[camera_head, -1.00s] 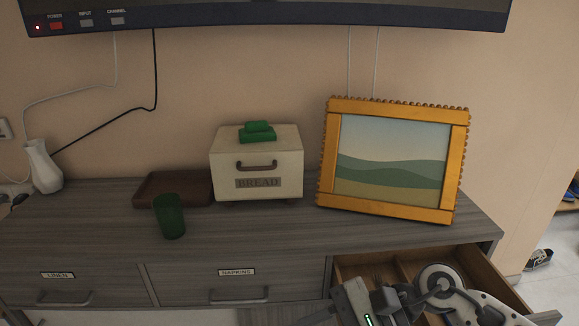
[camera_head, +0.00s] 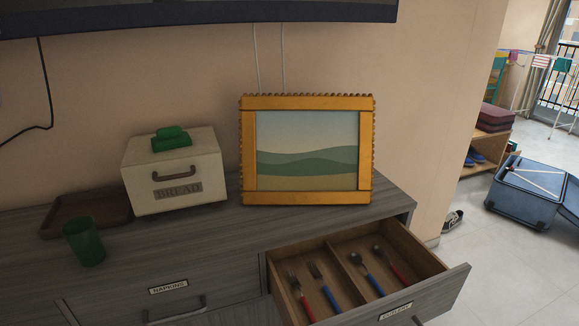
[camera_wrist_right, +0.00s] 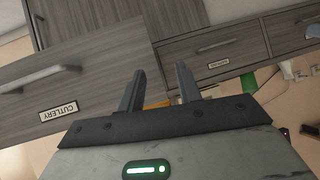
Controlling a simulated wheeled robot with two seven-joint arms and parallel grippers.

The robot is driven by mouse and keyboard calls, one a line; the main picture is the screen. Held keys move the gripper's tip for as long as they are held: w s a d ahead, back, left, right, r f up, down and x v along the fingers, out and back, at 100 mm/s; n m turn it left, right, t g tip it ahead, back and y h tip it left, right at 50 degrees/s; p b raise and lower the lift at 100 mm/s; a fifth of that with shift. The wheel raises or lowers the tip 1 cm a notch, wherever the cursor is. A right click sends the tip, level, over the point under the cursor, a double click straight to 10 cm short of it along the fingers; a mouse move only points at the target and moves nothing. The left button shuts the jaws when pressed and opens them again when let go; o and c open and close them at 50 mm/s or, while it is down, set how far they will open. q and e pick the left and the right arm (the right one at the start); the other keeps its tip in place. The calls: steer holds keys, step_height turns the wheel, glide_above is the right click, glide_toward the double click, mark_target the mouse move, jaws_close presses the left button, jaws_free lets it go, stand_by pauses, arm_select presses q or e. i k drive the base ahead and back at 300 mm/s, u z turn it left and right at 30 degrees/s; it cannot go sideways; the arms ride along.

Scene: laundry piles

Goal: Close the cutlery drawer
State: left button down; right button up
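The cutlery drawer (camera_head: 455,287) stands pulled out of the grey cabinet at the right in the head view. Several forks and spoons with red or blue handles lie inside, on both sides of a wooden divider (camera_head: 349,279). Its front, with the CUTLERY label (camera_wrist_right: 58,110) and a bar handle (camera_wrist_right: 38,78), shows at the left of the right wrist view. My right gripper (camera_wrist_right: 161,70) is open, with nothing between its fingers. It is beside the handle and apart from it in the picture. My left gripper is in neither current view.
On the cabinet top stand a gold-framed picture (camera_head: 306,150), a bread box (camera_head: 175,174), a green cup (camera_head: 84,242) and a brown tray (camera_head: 103,207). The napkins drawer (camera_head: 215,290) is shut. Floor (camera_head: 500,255) is clear right of the cabinet; a blue case (camera_head: 520,192) lies farther back.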

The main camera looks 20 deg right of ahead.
mark_target(435, 287)
steer(key=z, duration=2.7)
steer(key=i, duration=0.45)
steer(key=u, duration=1.7)
